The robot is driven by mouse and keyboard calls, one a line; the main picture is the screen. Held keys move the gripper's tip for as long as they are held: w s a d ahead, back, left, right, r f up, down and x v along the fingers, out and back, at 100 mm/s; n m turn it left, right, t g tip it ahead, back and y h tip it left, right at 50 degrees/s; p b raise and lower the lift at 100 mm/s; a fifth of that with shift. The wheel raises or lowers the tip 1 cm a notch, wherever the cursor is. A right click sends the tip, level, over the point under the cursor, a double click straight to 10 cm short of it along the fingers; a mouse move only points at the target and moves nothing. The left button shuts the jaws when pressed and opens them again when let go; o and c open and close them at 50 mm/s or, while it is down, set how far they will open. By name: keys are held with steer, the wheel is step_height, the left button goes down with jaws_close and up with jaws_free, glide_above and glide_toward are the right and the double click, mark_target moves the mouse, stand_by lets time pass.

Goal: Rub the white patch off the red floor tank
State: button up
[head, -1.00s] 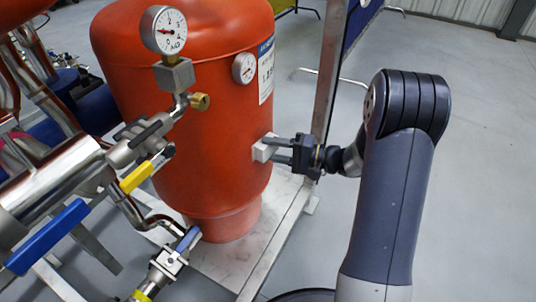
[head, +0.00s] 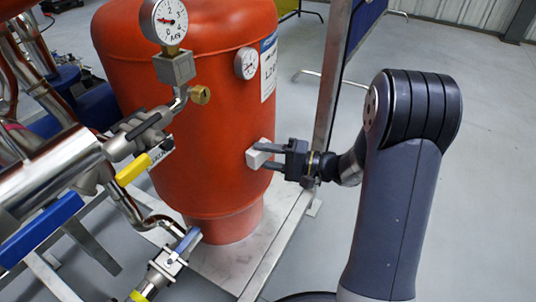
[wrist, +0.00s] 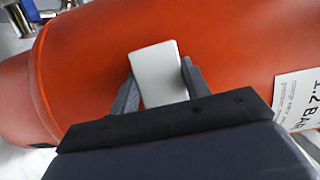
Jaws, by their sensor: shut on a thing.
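The red floor tank (head: 190,120) stands upright on a metal skid plate in the head view, and its red side fills much of the wrist view (wrist: 90,65). My gripper (head: 272,152) is at the tank's right side, shut on a small white block (head: 257,158). In the wrist view the pale block (wrist: 158,75) sits between the two grey fingers (wrist: 160,88), against or very close to the tank wall. I cannot tell whether it touches.
A larger gauge (head: 165,20), pipes and a blue-handled valve (head: 40,229) stand in front at left. A metal post (head: 330,90) rises behind my gripper. Floor at right is clear.

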steer(key=shift+s, duration=0.1)
steer(key=shift+s+d+b, duration=0.85)
steer(key=shift+s+d, duration=1.05)
steer(key=shift+d, duration=0.25)
steer(key=shift+s+d+b, duration=0.4)
steer(key=shift+s+d, duration=0.65)
steer(key=shift+d, duration=0.05)
